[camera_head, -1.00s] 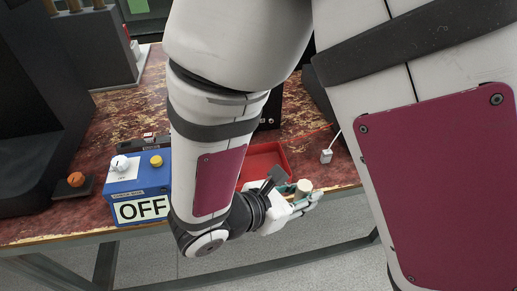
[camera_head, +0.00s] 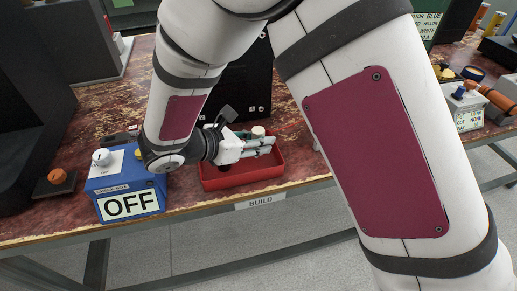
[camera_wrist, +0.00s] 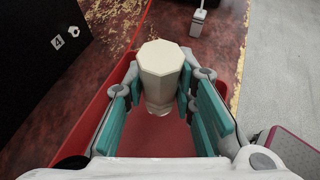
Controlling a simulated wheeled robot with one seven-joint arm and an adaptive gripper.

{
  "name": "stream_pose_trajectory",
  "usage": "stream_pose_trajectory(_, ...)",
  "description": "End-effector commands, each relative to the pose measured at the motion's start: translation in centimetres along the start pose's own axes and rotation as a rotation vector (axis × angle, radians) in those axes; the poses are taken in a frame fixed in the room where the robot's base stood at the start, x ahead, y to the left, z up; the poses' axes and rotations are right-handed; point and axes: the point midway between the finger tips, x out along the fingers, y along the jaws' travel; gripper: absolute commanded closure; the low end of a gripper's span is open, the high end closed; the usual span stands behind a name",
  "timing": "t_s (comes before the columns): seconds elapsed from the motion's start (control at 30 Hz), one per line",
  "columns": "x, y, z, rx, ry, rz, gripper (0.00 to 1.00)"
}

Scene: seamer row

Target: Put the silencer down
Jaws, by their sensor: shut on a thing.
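The silencer, a cream faceted cylinder (camera_wrist: 162,75), stands between the teal pads of my gripper (camera_wrist: 160,105) in the wrist view. The gripper is shut on it. In the head view the silencer's pale top (camera_head: 258,131) shows just behind my gripper (camera_head: 262,146). Both are over the red tray (camera_head: 243,179) at the table's front edge. The tray's red floor and side also show in the wrist view (camera_wrist: 97,108). The silencer's lower end is partly hidden, and I cannot tell whether it touches the tray floor.
A blue box marked OFF (camera_head: 128,197) stands left of the tray. A black panel (camera_head: 247,88) stands behind the tray. A BUILD label (camera_head: 260,201) is on the table's front edge. An orange knob (camera_head: 57,176) is at far left, and coloured parts (camera_head: 497,99) lie at right.

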Motion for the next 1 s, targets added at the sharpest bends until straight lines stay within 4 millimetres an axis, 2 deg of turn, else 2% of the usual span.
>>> stream_pose_trajectory(0.03, 0.6, 0.0, -1.0, -0.003, 0.0, -0.001, 1.0)
stream_pose_trajectory(0.2, 1.4, 0.0, -2.6, -0.002, -0.001, -0.001, 1.0)
stream_pose_trajectory(0.6, 1.5, 0.0, -2.8, -0.001, -0.001, 0.0, 1.0)
stream_pose_trajectory(0.63, 1.5, -0.1, -2.8, -0.001, -0.001, 0.0, 0.73)
stream_pose_trajectory(0.7, 1.4, -0.1, -2.8, -0.001, -0.001, 0.0, 0.57)
stream_pose_trajectory(1.0, 1.4, -0.1, -2.7, -0.001, -0.001, 0.0, 0.55)
